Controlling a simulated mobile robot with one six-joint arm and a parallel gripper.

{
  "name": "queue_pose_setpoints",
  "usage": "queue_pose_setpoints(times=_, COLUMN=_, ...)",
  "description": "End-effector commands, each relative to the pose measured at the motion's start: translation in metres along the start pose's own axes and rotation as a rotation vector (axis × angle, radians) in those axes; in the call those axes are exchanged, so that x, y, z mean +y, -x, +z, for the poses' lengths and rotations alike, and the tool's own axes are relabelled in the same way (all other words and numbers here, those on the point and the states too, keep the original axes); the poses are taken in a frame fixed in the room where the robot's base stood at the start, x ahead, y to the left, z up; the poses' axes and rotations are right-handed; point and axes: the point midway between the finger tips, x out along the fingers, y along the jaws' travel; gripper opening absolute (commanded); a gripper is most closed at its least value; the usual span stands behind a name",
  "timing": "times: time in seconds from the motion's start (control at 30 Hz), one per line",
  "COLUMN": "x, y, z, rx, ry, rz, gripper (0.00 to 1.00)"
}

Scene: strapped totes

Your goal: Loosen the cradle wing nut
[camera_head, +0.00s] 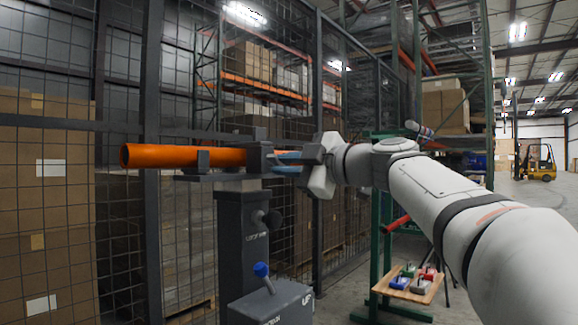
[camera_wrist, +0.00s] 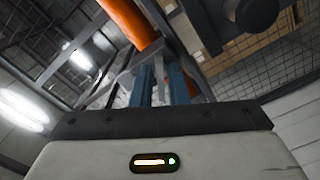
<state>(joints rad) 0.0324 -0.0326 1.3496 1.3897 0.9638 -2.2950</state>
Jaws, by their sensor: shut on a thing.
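An orange tube (camera_head: 160,156) lies level in a dark cradle (camera_head: 258,158) on top of a grey post (camera_head: 242,240). My gripper (camera_head: 285,162) comes from the right, with its blue fingers at the right end of the cradle. They are shut on a small part there, which I take as the cradle wing nut; the fingers and clamp mostly hide it. In the wrist view, my gripper's blue fingers (camera_wrist: 160,78) stand close together against grey metal, with the orange tube (camera_wrist: 130,22) just beyond.
A box (camera_head: 270,303) with a blue-ball lever (camera_head: 261,269) stands lower down. A mesh fence (camera_head: 120,200) runs behind. A wooden board (camera_head: 408,287) with several coloured blocks is at the lower right.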

Motion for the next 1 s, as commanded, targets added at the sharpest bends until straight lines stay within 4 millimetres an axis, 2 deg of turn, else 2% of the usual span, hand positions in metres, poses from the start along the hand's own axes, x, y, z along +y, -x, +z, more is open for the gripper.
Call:
queue_pose_setpoints(times=0.67, x=-0.0003, y=-0.0004, z=-0.0009, rx=0.003, ry=0.066, rz=-0.002, gripper=0.00)
queue_pose_setpoints(times=0.7, x=-0.0003, y=-0.0004, z=-0.0010, rx=0.003, ry=0.065, rz=-0.002, gripper=0.16)
queue_pose_setpoints(times=0.87, x=-0.0001, y=-0.0003, z=-0.0007, rx=0.002, ry=0.065, rz=-0.001, gripper=0.29)
queue_pose_setpoints(times=1.0, x=0.0000, y=-0.0002, z=-0.0005, rx=0.001, ry=0.065, rz=-0.001, gripper=0.29)
